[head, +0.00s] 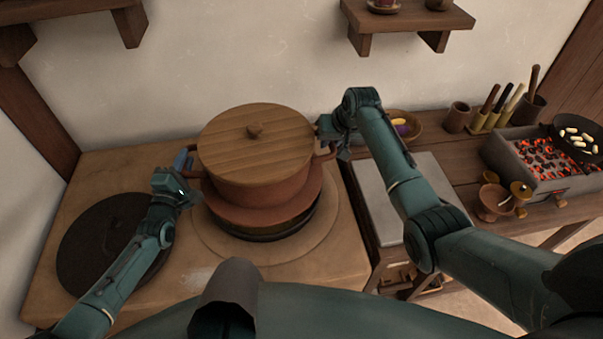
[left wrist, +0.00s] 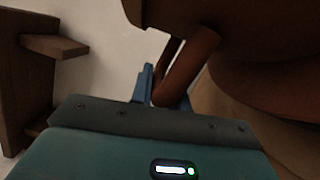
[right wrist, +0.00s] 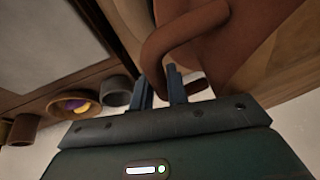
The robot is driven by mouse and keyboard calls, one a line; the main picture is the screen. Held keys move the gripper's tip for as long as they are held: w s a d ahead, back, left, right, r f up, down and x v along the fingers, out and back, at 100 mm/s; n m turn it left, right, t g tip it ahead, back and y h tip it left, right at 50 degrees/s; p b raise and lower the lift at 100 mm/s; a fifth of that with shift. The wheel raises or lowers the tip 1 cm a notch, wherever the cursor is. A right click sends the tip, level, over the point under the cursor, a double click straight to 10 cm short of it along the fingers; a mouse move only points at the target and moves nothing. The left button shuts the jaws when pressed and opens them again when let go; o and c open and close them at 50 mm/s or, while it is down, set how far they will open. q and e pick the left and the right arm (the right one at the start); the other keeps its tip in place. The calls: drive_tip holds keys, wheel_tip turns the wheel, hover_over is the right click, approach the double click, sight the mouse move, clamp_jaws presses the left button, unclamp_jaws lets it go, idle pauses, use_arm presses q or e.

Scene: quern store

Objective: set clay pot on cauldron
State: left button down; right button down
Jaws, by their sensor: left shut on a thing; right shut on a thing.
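The clay pot (head: 262,188) is reddish brown, has two side handles and wears a round wooden lid (head: 240,155). It is upright over a wider reddish-brown vessel with a dark lower part, which looks like the cauldron (head: 268,234). I cannot tell whether the pot touches it. My left gripper (head: 184,164) is shut on the pot's left handle, which also shows in the left wrist view (left wrist: 185,72). My right gripper (head: 328,143) is shut on the right handle, seen as a loop in the right wrist view (right wrist: 165,42).
The cauldron stands on a pale round slab (head: 327,232) on the wooden table (head: 110,170). A dark round disc (head: 95,245) lies at left. At right are a bowl (head: 412,133), utensil holders, a glowing brazier (head: 510,150) and a pan (head: 565,135). Shelves hang above.

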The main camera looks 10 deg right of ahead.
use_arm(q)
drive_tip(key=shift+w, duration=0.1)
use_arm(e)
drive_tip(key=shift+w+f, duration=0.1)
